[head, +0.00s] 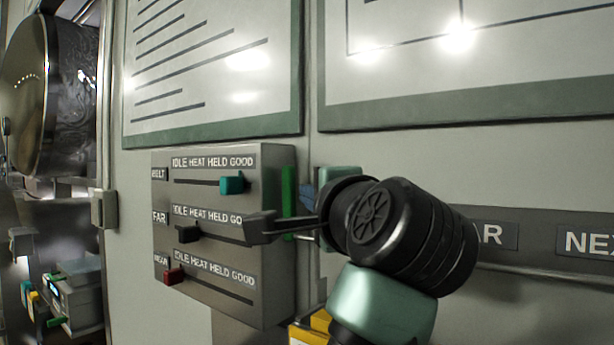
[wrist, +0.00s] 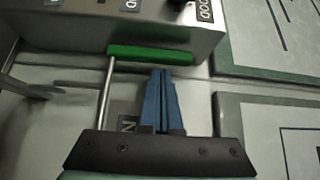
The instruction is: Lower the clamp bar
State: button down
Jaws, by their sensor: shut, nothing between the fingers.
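A green bar (head: 289,190) stands upright along the right side of the grey slider box, and I take it to be the clamp bar. In the wrist view the green bar (wrist: 150,55) lies across the picture, with a thin steel rod (wrist: 107,85) joined to its left end. My gripper (wrist: 161,74) has its blue fingers together and empty, with the tips just short of the green bar or at its edge; I cannot tell if they touch. In the head view a bit of blue finger (head: 308,196) shows, and my dark wrist hides the rest.
The slider box (head: 225,310) has a teal knob (head: 232,184), a black knob (head: 188,234) and a red knob (head: 174,276). Framed boards (head: 210,135) hang above. A round metal door (head: 30,85) stands at far left, above a small grey device (head: 80,290).

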jog(key=shift+p+x, duration=0.3)
jog(key=shift+x, duration=0.7)
jog(key=s+n+b, duration=0.1)
jog(key=b, duration=0.1)
jog(key=s+a+f+n+t+b, duration=0.1)
jog(key=b, duration=0.2)
jog(key=shift+a+y, duration=0.2)
jog(key=shift+y, duration=0.1)
jog(key=s+a+f+n+y+b, duration=0.3)
jog(key=n+b, duration=0.6)
jog(key=b, duration=0.3)
jog(key=s+a+f+n+y+b, duration=0.2)
jog(key=s+f+n+y+b, duration=0.3)
jog(key=f+n+y+b, duration=0.3)
jog(key=shift+a+n+y+b, duration=0.4)
jog(key=shift+n+y+b, duration=0.3)
jog(key=shift+b, duration=1.2)
jog(key=shift+f, duration=0.1)
